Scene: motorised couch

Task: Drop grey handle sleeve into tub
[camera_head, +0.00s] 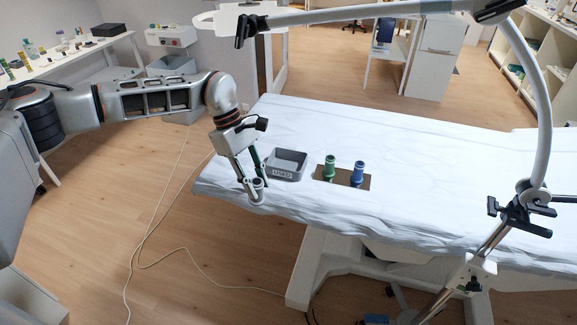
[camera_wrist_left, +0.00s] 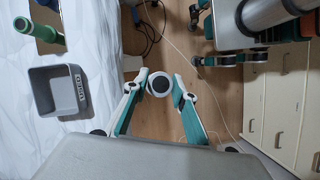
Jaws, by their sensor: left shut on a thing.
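My left gripper (camera_head: 257,184) is shut on the grey handle sleeve (camera_head: 258,191), near the couch's left front edge. In the left wrist view the gripper (camera_wrist_left: 160,84) has its fingers on both sides of the sleeve's round end (camera_wrist_left: 159,83), with floor showing behind. The grey tub (camera_head: 284,174) stands on the couch sheet, right of the gripper and apart from it. Its front wall carries a label that reads like USED. The tub also shows in the left wrist view (camera_wrist_left: 80,88), left of the gripper; its visible floor looks empty. My right gripper is out of view.
A green sleeve (camera_head: 330,168) and a blue sleeve (camera_head: 357,173) stand upright on a brown board (camera_head: 343,183), right of the tub. A curved grey tube (camera_head: 542,100) with clamps stands at the couch's right side. The white sheet (camera_head: 420,150) between is mostly clear.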

